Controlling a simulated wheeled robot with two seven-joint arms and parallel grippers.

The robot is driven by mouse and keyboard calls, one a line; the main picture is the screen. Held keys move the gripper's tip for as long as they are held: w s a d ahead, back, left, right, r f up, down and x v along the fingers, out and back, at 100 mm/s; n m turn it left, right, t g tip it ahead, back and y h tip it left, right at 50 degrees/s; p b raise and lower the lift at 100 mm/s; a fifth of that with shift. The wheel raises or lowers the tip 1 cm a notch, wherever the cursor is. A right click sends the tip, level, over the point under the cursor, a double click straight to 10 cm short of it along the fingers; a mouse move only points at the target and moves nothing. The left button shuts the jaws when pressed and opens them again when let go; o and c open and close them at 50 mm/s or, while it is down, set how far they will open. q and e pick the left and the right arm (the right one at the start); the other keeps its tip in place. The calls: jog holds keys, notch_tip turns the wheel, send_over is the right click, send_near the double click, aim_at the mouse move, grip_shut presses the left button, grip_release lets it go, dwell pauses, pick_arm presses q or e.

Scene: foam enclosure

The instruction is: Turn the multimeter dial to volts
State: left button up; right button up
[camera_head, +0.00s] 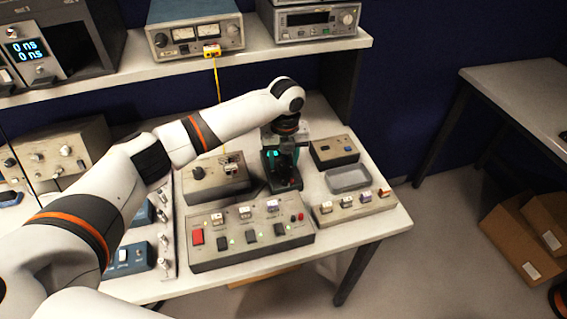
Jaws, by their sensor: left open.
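My left arm reaches in from the left, and its gripper (285,149) points down over the back middle of the bench. It is open. Directly below it is a dark handheld device with a teal edge and a lit cyan patch, which looks like the multimeter (284,180). The gripper covers its upper part. Its dial and setting are too small and too hidden to read, and I cannot tell whether the fingers touch it. My right gripper is not in view.
A grey switch panel (250,236) stands in front, with a smaller knob panel (354,206) to its right. A knobbed box (216,180) is close on the left. A grey tray (348,179) and a small box (334,151) are on the right. A shelf (130,66) with instruments is behind.

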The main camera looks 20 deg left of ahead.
aim_at(285, 167)
pick_arm(q)
notch_tip(285, 167, up, 10)
jog(key=b, duration=0.2)
jog(key=shift+d, duration=0.15)
jog(key=shift+f, duration=0.15)
